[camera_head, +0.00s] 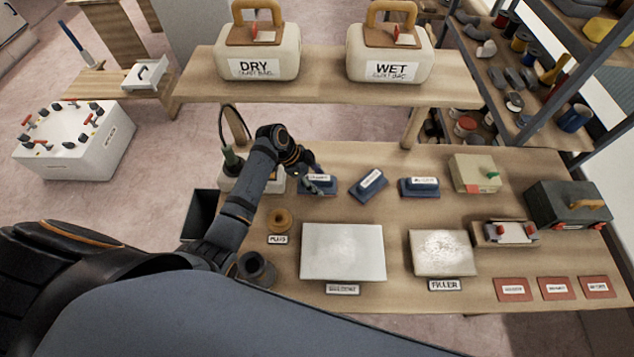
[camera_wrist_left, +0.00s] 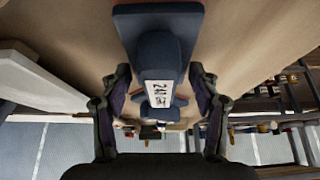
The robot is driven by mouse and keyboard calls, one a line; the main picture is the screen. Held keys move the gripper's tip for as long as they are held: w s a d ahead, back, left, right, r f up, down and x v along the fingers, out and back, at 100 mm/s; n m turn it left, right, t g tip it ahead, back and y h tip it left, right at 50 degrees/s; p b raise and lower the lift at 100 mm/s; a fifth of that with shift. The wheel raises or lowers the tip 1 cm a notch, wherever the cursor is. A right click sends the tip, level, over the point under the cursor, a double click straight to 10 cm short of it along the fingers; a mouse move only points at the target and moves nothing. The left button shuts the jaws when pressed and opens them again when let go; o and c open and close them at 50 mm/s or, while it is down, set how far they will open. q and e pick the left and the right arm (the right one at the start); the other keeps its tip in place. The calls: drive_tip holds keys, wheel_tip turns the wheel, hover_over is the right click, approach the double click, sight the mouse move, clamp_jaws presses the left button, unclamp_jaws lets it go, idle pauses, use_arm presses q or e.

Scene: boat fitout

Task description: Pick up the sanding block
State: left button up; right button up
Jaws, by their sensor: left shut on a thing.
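Three blue sanding blocks with white labels sit in a row at the back of the workbench. My left gripper (camera_head: 308,180) is at the leftmost sanding block (camera_head: 320,187). In the left wrist view that block (camera_wrist_left: 158,22) lies between the two fingers of my left gripper (camera_wrist_left: 160,80), and its label seems to start with "24". The fingers are shut on its raised handle. I cannot tell whether its base is clear of the wood. The middle block (camera_head: 370,186) sits at an angle, and the right block (camera_head: 419,188) lies straight. My right gripper is out of view.
The workbench (camera_head: 285,295) holds a white panel (camera_head: 342,251), a filler board (camera_head: 443,253), an orange-brown ring (camera_head: 280,220) and a dark cup (camera_head: 256,269). A shelf (camera_head: 322,82) with DRY and WET containers stands behind. Red cards (camera_head: 555,288) lie at front right.

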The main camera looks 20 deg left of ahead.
sight(322, 179)
use_arm(q)
drive_tip(key=shift+r, duration=0.1)
drive_tip(key=shift+r+b, duration=0.2)
drive_tip(key=shift+b, duration=0.1)
drive_tip(key=r, duration=0.1)
drive_tip(key=r+b, duration=0.1)
drive_tip(key=r, duration=0.1)
drive_tip(key=shift+s+d+r, duration=0.15)
drive_tip(key=shift+s, duration=0.15)
drive_tip(key=s+d+r, duration=0.4)
drive_tip(key=s+r, duration=0.5)
drive_tip(key=s, duration=0.3)
drive_tip(key=shift+s+d, duration=0.25)
drive_tip(key=shift+d, duration=0.15)
